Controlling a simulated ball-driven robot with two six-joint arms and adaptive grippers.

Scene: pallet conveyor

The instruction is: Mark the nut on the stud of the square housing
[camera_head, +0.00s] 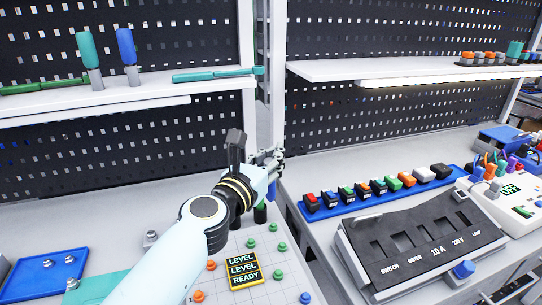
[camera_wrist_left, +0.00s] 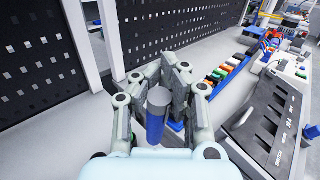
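My left gripper (camera_head: 270,163) reaches out over the far edge of the pale board. In the left wrist view its fingers (camera_wrist_left: 158,88) close around a blue cylinder with a grey end (camera_wrist_left: 156,118), which looks like a marker. Dark upright pieces (camera_head: 260,213) show below the gripper in the head view; I cannot tell what they are. A small grey part (camera_head: 150,238) lies left of my arm. I cannot make out the square housing, its stud or the nut for certain. My right gripper is in neither view.
The board carries green and orange pegs and a LEVEL/READY label (camera_head: 243,271). A blue tray (camera_head: 345,210) of coloured blocks and a switch panel (camera_head: 425,240) stand at right. Shelves (camera_head: 100,98) are behind; the left one bears upright teal and blue markers (camera_head: 126,45).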

